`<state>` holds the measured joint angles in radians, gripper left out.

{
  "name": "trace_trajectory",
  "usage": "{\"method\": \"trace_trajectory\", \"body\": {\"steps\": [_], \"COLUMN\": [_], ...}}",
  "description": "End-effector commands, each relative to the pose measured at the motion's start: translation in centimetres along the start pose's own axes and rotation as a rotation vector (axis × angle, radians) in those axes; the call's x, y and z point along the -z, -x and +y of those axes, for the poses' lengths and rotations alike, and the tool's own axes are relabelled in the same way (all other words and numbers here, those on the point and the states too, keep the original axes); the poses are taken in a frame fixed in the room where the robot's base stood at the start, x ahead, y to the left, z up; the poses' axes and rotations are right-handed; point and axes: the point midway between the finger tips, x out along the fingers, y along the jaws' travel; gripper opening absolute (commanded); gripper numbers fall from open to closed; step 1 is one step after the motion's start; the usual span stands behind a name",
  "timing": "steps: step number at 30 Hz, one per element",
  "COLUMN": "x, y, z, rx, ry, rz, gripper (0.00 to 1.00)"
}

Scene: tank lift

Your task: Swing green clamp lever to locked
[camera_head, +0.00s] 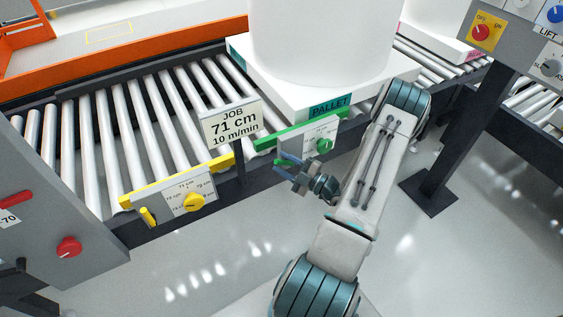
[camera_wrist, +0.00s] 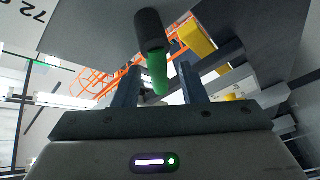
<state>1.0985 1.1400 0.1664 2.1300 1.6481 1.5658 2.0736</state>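The green clamp unit (camera_head: 300,136) is on the conveyor's front rail below the pallet, with a green bar, a white scale plate and a round green knob (camera_head: 325,146). My gripper (camera_head: 282,163) is just in front of its left part, pointing left. In the wrist view, a green rod-like part (camera_wrist: 158,76) with a dark cylindrical piece (camera_wrist: 150,30) shows ahead of and between my two fingers. My gripper (camera_wrist: 160,85) is open there, with a gap on both sides of the green part. I cannot tell whether a finger touches it.
A white pallet (camera_head: 305,95) with a big white tank (camera_head: 320,40) stands on the rollers. A job sign (camera_head: 231,124) stands left of my gripper. A yellow clamp unit (camera_head: 180,182) is further left. A control post (camera_head: 440,130) stands at right. The front floor is clear.

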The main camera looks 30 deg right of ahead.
Motion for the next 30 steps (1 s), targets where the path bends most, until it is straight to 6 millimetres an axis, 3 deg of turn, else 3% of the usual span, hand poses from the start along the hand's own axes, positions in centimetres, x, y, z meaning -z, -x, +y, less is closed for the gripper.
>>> {"method": "trace_trajectory", "body": {"steps": [9, 15, 21, 30], "x": [0.1, 0.0, 0.0, 0.0], "y": [7.0, 10.8, 12.5, 12.7], "z": [0.2, 0.1, 0.0, 0.0], "rx": [-0.003, -0.002, -0.002, -0.002], "ry": [-0.001, -0.001, -0.001, -0.001], "rz": [-0.005, -0.003, 0.000, 0.000], "gripper": [0.38, 0.38, 0.38, 0.35]}}
